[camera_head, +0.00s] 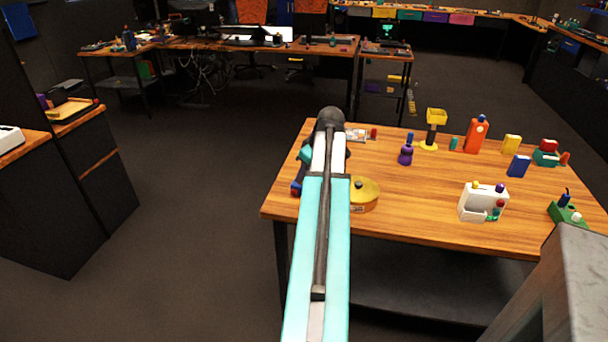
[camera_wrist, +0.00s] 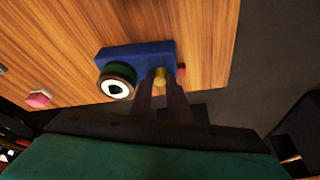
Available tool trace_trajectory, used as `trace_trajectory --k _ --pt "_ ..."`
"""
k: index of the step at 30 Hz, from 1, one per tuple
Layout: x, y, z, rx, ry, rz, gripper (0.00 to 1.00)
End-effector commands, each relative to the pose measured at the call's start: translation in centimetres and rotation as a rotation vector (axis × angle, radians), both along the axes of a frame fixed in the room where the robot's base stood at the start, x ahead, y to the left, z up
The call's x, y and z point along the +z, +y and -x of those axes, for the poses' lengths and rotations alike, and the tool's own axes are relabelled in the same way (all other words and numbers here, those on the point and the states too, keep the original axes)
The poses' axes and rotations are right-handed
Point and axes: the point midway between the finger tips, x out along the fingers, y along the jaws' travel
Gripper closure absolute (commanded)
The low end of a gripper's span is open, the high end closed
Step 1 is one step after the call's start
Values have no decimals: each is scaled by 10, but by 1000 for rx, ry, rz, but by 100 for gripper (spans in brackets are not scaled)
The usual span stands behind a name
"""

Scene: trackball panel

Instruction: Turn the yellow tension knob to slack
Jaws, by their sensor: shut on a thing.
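In the wrist view a blue panel box (camera_wrist: 135,57) rests on the wooden table. A dark green ring with a white trackball with a black centre (camera_wrist: 115,86) is on its near left side. The yellow tension knob (camera_wrist: 160,74) is small and sits on the near side of the box, right of the ball. My gripper (camera_wrist: 160,92) is shut on the yellow knob, its fingers on either side of it. A red part (camera_wrist: 181,71) is at the box's right end. In the head view my arm hides most of the panel; a blue bit (camera_head: 297,187) shows left of the arm.
A yellow round tin (camera_head: 364,194) stands just right of my arm in the head view. A white box with knobs (camera_head: 481,203), a purple bottle (camera_head: 405,154) and an orange bottle (camera_head: 476,135) stand farther right. The table's front left edge is close to the panel.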

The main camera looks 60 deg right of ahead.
Motion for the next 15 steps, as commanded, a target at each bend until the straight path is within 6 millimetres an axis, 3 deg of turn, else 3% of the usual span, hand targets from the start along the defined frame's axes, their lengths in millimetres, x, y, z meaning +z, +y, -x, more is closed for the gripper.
trace_trajectory --k 15 --pt "1 3 0 -165 0 1 100"
